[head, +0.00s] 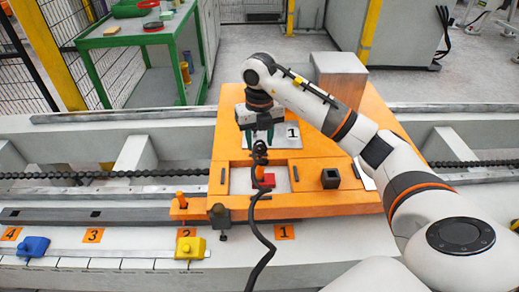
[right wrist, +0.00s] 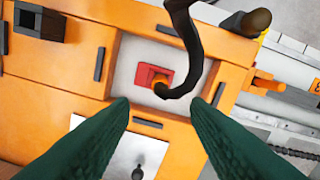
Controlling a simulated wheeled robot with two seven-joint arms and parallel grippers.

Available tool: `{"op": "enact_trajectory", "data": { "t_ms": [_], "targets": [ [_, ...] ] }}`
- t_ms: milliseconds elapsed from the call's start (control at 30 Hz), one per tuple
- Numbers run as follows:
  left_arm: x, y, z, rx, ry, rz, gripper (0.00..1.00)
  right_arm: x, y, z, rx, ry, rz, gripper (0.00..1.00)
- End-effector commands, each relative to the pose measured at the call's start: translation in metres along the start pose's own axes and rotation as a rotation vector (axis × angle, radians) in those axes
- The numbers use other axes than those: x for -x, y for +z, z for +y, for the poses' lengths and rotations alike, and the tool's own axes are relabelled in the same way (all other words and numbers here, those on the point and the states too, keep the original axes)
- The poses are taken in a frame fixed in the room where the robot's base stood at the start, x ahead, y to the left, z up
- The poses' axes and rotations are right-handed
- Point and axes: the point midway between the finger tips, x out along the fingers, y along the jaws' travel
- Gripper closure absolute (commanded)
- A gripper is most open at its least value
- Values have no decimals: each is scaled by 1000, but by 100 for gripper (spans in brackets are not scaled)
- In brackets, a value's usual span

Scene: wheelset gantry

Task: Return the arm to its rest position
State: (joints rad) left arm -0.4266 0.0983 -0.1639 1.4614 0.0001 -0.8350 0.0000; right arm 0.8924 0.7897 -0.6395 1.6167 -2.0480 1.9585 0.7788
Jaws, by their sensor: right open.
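My right arm reaches in from the right in the head view. A red block with an orange knob (right wrist: 155,78) sits in the pale recess just beyond the fingertips in that view. The red block also shows in the head view (head: 268,180), partly behind a black cable. My left gripper is in neither view.
A black cable (head: 262,215) hangs from my right wrist across the fixture. A black square socket (head: 330,178) and an orange peg (head: 181,200) stand on or beside it. Blue (head: 33,246) and yellow (head: 190,247) blocks sit on the front ledge. A green table (head: 120,40) stands behind.

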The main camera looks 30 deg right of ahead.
Motion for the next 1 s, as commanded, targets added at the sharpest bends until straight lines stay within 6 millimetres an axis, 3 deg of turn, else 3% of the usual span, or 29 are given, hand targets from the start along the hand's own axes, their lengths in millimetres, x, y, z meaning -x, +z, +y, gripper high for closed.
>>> {"op": "enact_trajectory", "data": {
  "t_ms": [167, 733, 867, 1000],
  "targets": [
    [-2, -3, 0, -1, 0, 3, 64, 9, 0, 0, 0, 0, 0, 57],
    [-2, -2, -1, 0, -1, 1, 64, 5, 2, -7, 17, -26, -1, 57],
    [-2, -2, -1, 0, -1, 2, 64, -11, 12, -52, 107, -198, 9, 57],
    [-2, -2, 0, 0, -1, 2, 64, -20, 43, -137, 228, -574, 27, 57]
  ]
}}
